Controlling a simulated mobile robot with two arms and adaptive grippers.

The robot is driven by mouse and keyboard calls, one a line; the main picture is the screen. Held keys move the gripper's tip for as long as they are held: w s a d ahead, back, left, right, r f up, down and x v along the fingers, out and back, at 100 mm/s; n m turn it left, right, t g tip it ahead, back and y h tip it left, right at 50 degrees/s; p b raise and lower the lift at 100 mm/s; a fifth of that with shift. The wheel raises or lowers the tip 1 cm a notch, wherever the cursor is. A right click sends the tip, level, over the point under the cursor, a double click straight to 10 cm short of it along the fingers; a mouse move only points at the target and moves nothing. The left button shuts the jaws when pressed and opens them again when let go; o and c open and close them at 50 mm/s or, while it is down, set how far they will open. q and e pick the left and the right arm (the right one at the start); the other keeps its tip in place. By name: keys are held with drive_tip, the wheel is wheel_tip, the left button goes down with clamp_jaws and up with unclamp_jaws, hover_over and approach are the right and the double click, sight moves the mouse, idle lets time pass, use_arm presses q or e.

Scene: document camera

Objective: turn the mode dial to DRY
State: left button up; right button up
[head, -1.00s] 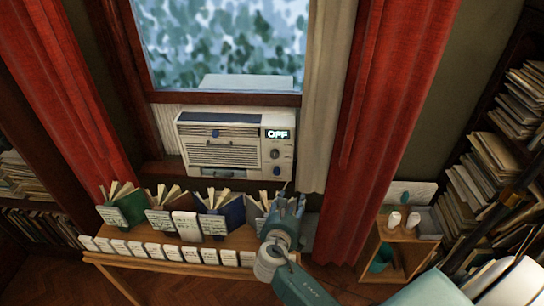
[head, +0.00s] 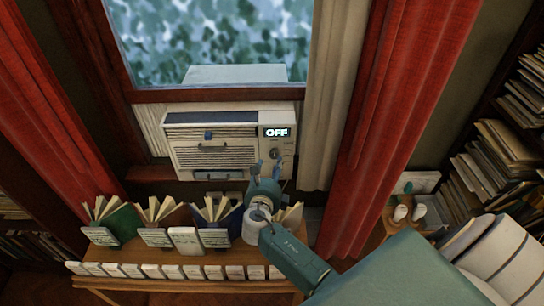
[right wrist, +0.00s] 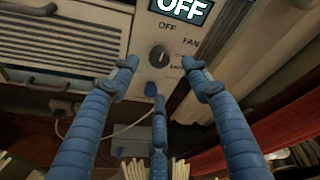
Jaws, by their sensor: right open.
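The air conditioner (head: 214,156) sits in the window, with its display (head: 277,132) reading OFF. The mode dial (head: 275,153) is a round dark knob under the display; it also shows in the right wrist view (right wrist: 159,56), with the labels OFF and FAN around it and another small label at lower right. DRY cannot be read. My right gripper (head: 269,168) is open in front of the panel, just below the dial. In the right wrist view its blue fingers (right wrist: 160,75) spread on both sides of the dial and below it, apart from it. My left gripper is not in view.
A wooden table (head: 150,285) with open books (head: 215,220) and a row of white cards stands below the unit. Red curtains hang on both sides. A blue knob (right wrist: 151,89) sits under the dial. Shelves of papers (head: 490,160) are at right.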

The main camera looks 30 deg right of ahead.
sight(274, 155)
drive_tip(key=x, duration=0.5)
drive_tip(key=shift+w+f+b, duration=0.1)
drive_tip(key=shift+f+b, duration=0.05)
drive_tip(key=shift+b, duration=0.15)
drive_tip(key=shift+x, duration=1.1)
drive_tip(key=shift+d, duration=0.1)
drive_tip(key=shift+c, duration=1)
drive_tip(key=c, duration=0.9)
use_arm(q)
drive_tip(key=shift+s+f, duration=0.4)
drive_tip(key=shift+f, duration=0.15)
use_arm(e)
drive_tip(key=shift+c, duration=0.2)
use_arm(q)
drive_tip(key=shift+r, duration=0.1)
